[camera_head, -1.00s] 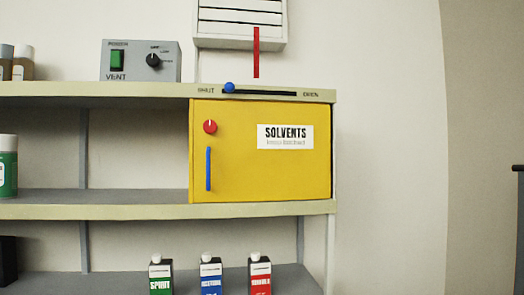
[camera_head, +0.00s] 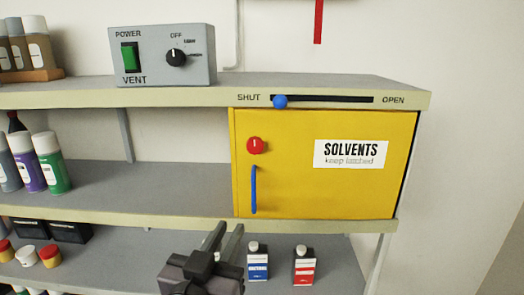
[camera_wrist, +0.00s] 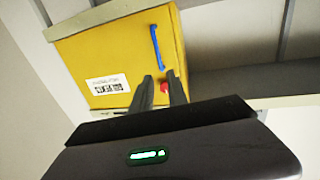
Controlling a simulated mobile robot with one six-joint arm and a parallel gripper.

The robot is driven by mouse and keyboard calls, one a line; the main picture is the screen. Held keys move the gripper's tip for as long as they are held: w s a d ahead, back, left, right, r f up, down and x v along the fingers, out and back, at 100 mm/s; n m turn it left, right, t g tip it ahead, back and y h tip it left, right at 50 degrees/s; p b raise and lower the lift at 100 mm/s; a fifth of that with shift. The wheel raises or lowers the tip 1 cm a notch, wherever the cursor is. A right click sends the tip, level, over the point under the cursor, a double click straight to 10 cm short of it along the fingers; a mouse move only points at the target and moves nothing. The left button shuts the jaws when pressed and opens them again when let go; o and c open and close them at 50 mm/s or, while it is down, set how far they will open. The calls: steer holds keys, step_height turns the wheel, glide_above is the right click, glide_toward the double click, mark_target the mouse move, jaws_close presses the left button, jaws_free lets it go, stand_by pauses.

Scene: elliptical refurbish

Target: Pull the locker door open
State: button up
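The yellow locker door (camera_head: 300,185) is closed in the head view, with a "SOLVENTS keep latched" label (camera_head: 351,153). A red knob (camera_head: 256,146) with a white mark pointing up sits above the upright blue handle (camera_head: 254,189) at the door's left. A blue slider knob (camera_head: 280,102) is at the SHUT end of its slot. My gripper (camera_head: 228,232) is below and left of the handle, empty, its fingers a little apart. The wrist view shows the handle (camera_wrist: 155,47) and red knob (camera_wrist: 164,87) beyond my open fingers, upside down.
Blue-label (camera_head: 257,263) and red-label (camera_head: 304,267) containers stand on the lower shelf near my gripper. A grey vent box (camera_head: 162,56) stands on the top shelf. Spray cans (camera_head: 50,162) stand at the left of the middle shelf, whose stretch beside the door is clear.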

mark_target(253, 189)
steer(key=p+x, duration=0.2)
steer(key=x, duration=0.5)
steer(key=p+x, duration=0.1)
steer(key=x, duration=0.7)
steer(key=shift+d+p, duration=0.25)
steer(key=shift+p, duration=0.1)
steer(key=shift+w+d+f, duration=0.1)
steer(key=shift+w, duration=0.6)
steer(key=shift+s, duration=0.1)
jaws_close()
